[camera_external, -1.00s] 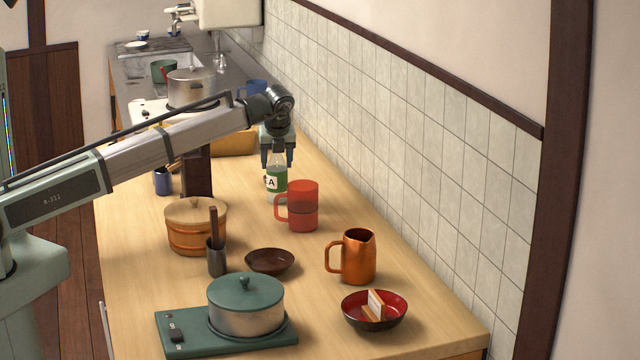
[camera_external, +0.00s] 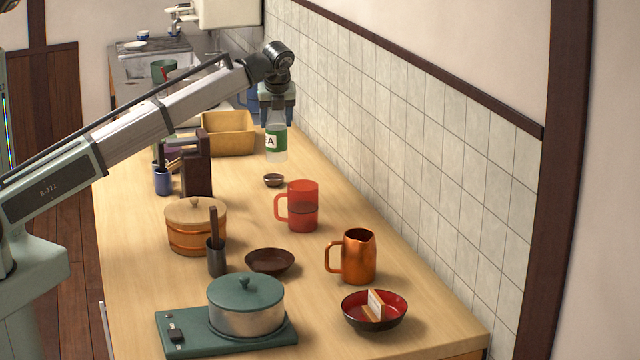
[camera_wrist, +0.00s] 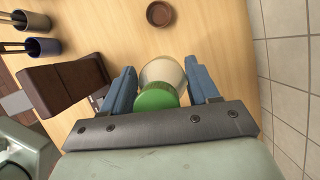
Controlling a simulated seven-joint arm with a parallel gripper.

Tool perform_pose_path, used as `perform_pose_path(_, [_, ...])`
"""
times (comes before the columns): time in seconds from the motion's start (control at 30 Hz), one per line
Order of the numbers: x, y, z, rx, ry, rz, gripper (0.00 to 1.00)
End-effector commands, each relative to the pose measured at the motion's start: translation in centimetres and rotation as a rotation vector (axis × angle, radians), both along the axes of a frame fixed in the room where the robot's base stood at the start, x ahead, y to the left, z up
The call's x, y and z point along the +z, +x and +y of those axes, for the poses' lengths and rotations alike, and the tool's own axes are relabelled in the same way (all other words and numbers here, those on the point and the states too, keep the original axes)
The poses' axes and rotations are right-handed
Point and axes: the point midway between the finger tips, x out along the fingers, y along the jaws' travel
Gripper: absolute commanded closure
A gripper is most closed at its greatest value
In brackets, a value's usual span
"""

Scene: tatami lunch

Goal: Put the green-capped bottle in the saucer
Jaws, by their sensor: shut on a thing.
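The green-capped bottle (camera_external: 276,143) is clear with a green and white label, held upright above the table. My gripper (camera_external: 276,104) is shut around its upper part. In the wrist view, its green cap (camera_wrist: 155,97) sits between the blue fingers of my gripper (camera_wrist: 162,88). A shallow dark brown saucer (camera_external: 270,262) lies empty on the table, nearer the external camera than the bottle. A smaller brown dish (camera_external: 273,181) stands below the bottle in the picture; a small brown dish also shows at the top of the wrist view (camera_wrist: 159,14).
A red mug (camera_external: 303,206), a copper pitcher (camera_external: 358,257) and a red-lined bowl (camera_external: 374,324) stand to the right. A wooden tub (camera_external: 196,230), a dark utensil cup (camera_external: 216,259) and a green-lidded pot (camera_external: 246,304) surround the saucer's left and front. A dark block (camera_external: 196,165) stands left of the bottle.

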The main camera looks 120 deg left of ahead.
Motion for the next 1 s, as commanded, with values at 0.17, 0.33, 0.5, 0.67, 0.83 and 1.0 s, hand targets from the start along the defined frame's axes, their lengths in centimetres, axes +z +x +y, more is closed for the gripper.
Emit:
perform_pose_path(0.17, [3.3,0.1,0.2,-0.001,0.002,-0.001,0.84])
perform_pose_path(0.33, [4.6,1.2,-1.4,-0.02,0.0,0.001,0.84])
perform_pose_path(0.5, [4.6,3.6,-4.4,-0.064,0.0,0.0,0.84])
perform_pose_path(0.67, [4.6,6.6,-8.5,-0.124,0.0,-0.001,0.84])
perform_pose_path(0.83, [4.6,10.1,-14.0,-0.204,0.0,0.0,0.84])
perform_pose_path(1.0, [4.6,13.2,-19.8,-0.285,0.001,0.0,0.84])
